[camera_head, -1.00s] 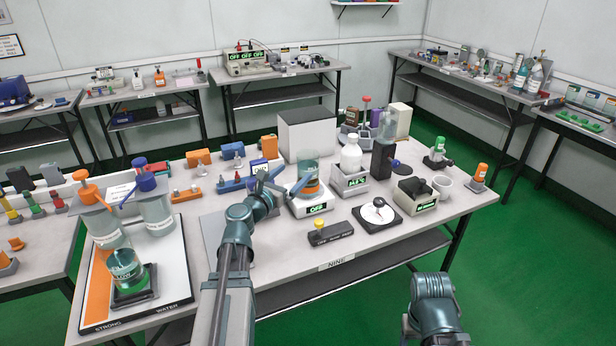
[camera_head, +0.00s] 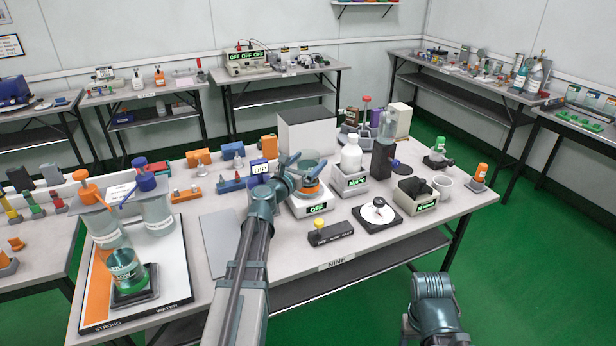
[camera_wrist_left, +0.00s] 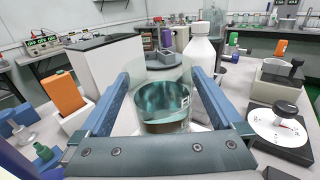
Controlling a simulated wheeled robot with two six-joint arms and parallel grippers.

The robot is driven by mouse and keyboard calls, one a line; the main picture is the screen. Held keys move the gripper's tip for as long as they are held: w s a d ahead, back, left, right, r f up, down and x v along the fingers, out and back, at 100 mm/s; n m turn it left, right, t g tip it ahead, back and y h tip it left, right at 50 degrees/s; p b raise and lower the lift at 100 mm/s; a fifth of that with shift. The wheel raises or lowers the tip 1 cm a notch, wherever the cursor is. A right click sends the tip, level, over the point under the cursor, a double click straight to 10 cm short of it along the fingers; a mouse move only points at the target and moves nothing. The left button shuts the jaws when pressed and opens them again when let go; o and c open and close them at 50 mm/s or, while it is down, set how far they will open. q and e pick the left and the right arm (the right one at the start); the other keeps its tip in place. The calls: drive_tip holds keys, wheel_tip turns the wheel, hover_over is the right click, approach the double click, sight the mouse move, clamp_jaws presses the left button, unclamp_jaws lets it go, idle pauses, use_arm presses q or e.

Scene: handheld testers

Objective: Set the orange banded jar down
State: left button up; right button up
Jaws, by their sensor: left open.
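The orange banded jar (camera_head: 313,166) is a clear glass jar with an orange band low on its side. It stands upright on a white device (camera_head: 316,208) whose display reads OFF. My left gripper (camera_head: 302,174) is open, with its fingers on either side of the jar. I cannot tell whether a finger touches the glass. My right gripper is out of view; only part of my right arm shows.
A white bottle (camera_head: 350,156) stands in a holder close right of the jar. A large white box (camera_head: 307,132) is behind it. A round dial (camera_head: 378,211) and a black block with a yellow knob (camera_head: 330,232) are in front. A bare grey plate (camera_head: 219,240) lies left.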

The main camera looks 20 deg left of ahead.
use_arm(q)
clamp_jaws()
idle(0.5)
drive_tip(key=shift+r, duration=0.2)
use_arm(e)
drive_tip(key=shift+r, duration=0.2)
